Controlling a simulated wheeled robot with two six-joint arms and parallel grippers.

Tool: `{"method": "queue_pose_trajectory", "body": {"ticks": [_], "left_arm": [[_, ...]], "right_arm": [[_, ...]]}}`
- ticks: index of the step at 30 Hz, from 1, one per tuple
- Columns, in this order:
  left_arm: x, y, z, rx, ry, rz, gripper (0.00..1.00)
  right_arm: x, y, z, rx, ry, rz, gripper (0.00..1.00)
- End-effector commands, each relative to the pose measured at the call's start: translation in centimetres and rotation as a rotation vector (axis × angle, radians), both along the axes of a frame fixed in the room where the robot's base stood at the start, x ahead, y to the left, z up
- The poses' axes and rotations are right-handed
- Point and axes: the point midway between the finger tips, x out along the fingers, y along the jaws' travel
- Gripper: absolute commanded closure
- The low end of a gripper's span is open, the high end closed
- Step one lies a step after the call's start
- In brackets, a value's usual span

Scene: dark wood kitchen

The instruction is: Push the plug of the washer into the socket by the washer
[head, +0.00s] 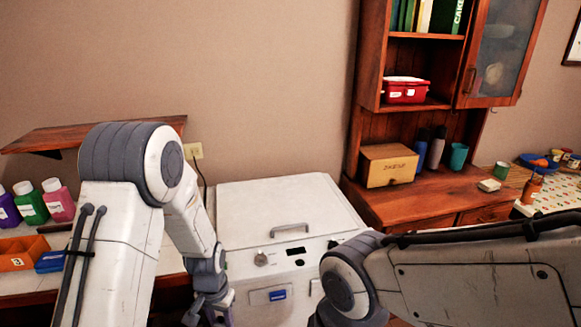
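The white washer (290,200) stands in the middle against the wall, its lid shut. The pale yellow socket (193,151) is on the wall just left of the washer, above its top. A dark cord (204,178) runs from the socket down behind the washer's left back edge. The plug is too small to make out, and I cannot tell how far it sits in the socket. My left gripper (208,312) hangs low in front of the washer's left front, partly cut off by the frame; its opening is unclear. My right gripper is out of view; only its arm shows.
A wooden shelf (85,134) is on the wall left of the socket. Coloured bottles (30,203) and an orange tray (20,255) are on the left counter. A wooden cabinet (440,200) with a box (389,166) stands right of the washer. The washer's top is clear.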

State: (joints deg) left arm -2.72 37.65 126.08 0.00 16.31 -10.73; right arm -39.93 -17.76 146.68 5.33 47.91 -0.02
Motion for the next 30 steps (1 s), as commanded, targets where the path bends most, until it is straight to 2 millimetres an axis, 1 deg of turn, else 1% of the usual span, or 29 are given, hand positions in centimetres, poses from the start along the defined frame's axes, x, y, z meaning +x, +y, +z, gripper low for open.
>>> {"method": "queue_pose_trajectory", "body": {"ticks": [1,3,6,9,24,28,30], "left_arm": [[-0.5,0.7,-0.2,0.000,0.001,0.076,1.00],[-1.0,1.3,-0.3,0.000,0.000,0.156,1.00],[-1.4,1.8,-0.5,0.000,0.000,0.221,1.00],[-1.5,1.9,-0.5,0.000,-0.001,0.240,1.00],[-1.4,1.7,-0.4,0.000,-0.001,0.229,1.00],[-1.0,0.6,0.4,0.000,-0.005,0.176,1.00],[-0.6,-0.6,1.2,-0.001,-0.007,0.118,1.00]], "right_arm": [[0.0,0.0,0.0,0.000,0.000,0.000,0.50],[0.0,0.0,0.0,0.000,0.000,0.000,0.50],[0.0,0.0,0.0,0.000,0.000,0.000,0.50],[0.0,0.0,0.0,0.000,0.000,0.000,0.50],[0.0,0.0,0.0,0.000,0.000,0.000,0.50],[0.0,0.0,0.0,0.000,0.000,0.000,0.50],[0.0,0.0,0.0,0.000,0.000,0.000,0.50]]}}
